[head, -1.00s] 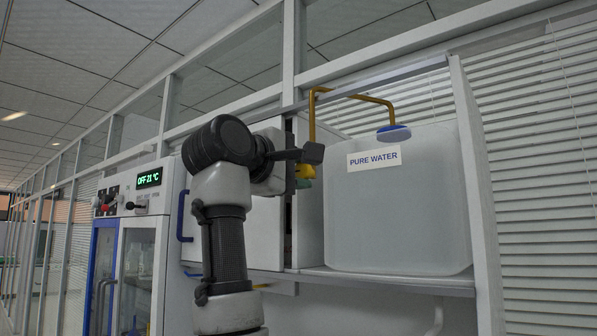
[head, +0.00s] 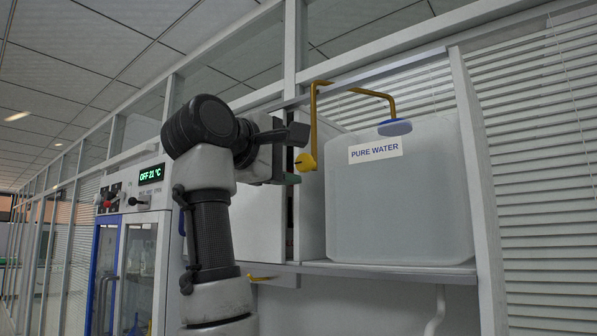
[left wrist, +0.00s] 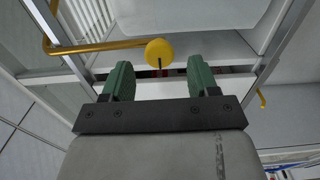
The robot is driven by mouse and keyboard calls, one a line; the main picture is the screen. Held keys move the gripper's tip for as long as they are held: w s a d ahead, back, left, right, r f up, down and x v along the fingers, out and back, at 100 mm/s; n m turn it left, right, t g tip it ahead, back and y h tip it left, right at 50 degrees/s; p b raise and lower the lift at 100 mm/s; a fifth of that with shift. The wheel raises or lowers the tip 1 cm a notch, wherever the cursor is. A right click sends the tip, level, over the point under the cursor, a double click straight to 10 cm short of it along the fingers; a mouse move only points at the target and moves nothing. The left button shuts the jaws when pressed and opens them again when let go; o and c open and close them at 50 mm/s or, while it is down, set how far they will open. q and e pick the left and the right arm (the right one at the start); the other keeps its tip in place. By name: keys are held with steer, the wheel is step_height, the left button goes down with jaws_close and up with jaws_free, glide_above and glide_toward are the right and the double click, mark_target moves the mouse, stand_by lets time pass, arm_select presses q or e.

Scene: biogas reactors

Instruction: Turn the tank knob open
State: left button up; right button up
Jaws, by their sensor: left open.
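The tank knob (head: 305,162) is a round yellow disc at the lower end of a bent yellow pipe (head: 313,115), left of the water tank. In the left wrist view the knob (left wrist: 159,52) shows centred ahead between the fingertips, with a dark thin mark or stem below it. My left gripper (head: 293,157) is open and empty, its fingers close to the knob's left side. In the left wrist view its green finger pads (left wrist: 160,72) stand apart on either side of the knob's line. Whether either finger touches the knob is unclear. My right gripper is not in view.
A translucent tank labelled PURE WATER (head: 390,215) with a blue cap (head: 394,127) stands on a shelf (head: 390,270). A white panel (head: 483,200) bounds it on the right. A cabinet with a green display (head: 151,174) stands at the left.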

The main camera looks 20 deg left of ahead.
arm_select(q)
steer(key=b+v, duration=0.3)
steer(key=v, duration=0.4)
steer(key=shift+s+a, duration=0.2)
steer(key=shift+s, duration=0.1)
